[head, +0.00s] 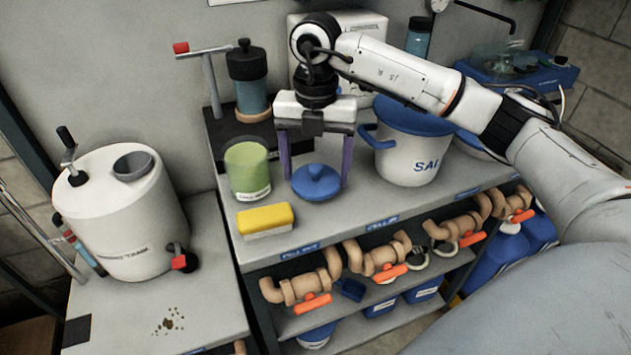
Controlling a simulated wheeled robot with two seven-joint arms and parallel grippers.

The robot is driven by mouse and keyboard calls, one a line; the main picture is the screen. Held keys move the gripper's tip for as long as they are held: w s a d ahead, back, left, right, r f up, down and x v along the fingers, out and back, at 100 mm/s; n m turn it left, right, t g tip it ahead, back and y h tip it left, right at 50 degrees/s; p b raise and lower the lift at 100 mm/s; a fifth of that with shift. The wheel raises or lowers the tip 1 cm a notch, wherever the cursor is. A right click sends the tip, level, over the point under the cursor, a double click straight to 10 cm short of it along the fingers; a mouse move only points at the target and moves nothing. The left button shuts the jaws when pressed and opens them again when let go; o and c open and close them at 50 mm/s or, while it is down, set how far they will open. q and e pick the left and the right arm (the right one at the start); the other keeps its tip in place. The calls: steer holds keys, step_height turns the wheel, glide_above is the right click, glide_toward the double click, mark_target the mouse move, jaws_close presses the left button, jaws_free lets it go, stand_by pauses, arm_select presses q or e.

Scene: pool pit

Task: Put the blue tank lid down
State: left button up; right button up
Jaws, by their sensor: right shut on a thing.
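The blue tank lid (317,184) is a round disc with a small knob on top. It is between the fingertips of my right gripper (316,178), whose fingers point down and are shut on it. The lid is at or just above the grey bench top (372,205); I cannot tell whether it touches. The white tank (120,220) stands on a lower bench at the left, with a grey round opening on top. My left gripper is not in view.
A green-and-white tub (248,168) and a yellow sponge (266,221) are left of the lid. A white bucket with a blue top (409,158) stands close on its right. A dark pump bottle (248,80) is behind. Below the front edge are pipes with orange valve handles (387,273).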

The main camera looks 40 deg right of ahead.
mark_target(316, 180)
step_height(316, 180, down, 4)
steer(key=shift+r, duration=0.1)
steer(key=shift+f, duration=0.2)
steer(key=o, duration=1)
steer(key=shift+o, duration=0.2)
steer(key=shift+r, duration=0.15)
